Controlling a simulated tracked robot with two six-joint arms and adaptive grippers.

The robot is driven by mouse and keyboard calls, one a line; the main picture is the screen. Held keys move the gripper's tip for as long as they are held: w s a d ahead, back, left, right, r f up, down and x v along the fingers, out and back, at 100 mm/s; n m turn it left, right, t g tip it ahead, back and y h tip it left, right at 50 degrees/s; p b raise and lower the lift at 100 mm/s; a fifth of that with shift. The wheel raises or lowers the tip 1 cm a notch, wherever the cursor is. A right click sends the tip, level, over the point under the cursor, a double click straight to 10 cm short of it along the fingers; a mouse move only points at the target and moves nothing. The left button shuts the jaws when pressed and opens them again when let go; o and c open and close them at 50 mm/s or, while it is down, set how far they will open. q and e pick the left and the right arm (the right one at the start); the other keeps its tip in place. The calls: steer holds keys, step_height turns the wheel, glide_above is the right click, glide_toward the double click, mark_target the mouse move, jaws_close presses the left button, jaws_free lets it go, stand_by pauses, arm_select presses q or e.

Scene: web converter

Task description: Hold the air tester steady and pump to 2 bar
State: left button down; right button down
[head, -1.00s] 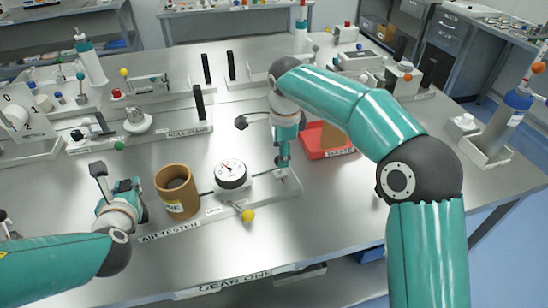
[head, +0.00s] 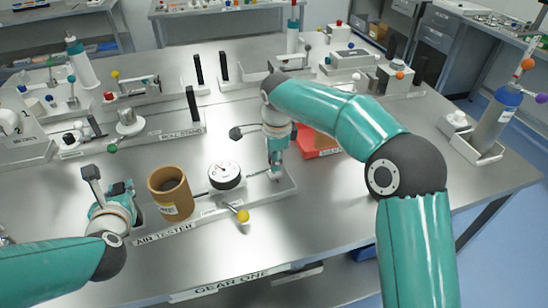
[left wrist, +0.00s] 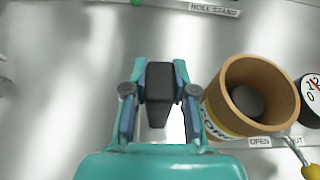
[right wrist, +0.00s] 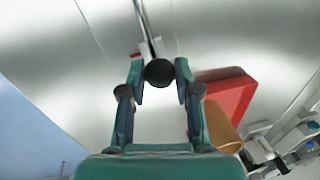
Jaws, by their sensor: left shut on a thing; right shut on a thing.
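The air tester (head: 224,175) lies along the near side of the bench. It has a white dial with a dark rim, a brown cup (head: 172,196) and a yellow-knobbed lever (head: 243,216). The dial reading is too small to tell. My left gripper (head: 127,188) is left of the cup, shut on a dark grey block (left wrist: 160,82), seen between its fingers in the left wrist view. My right gripper (head: 275,172) is at the tester's right end, shut on a dark round knob (right wrist: 158,72) on a thin rod. The fingers mostly hide the knob in the head view.
A red tray (head: 312,150) stands just right of my right gripper. The roll stand (head: 172,132) and dark upright posts (head: 191,104) stand behind the tester. The bench front right is clear.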

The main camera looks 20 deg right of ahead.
steer(key=shift+s+a, duration=0.15)
steer(key=shift+a, duration=0.7)
steer(key=shift+s+a, duration=0.1)
steer(key=shift+a, duration=0.75)
steer(key=c, duration=0.8)
jaws_free()
steer(key=shift+d, duration=0.1)
steer(key=r, duration=0.4)
steer(key=s+r, duration=0.1)
steer(key=r, duration=0.2)
steer(key=s+r, duration=0.1)
steer(key=r, duration=0.3)
steer(key=shift+s+r, duration=0.2)
steer(key=shift+r, duration=0.15)
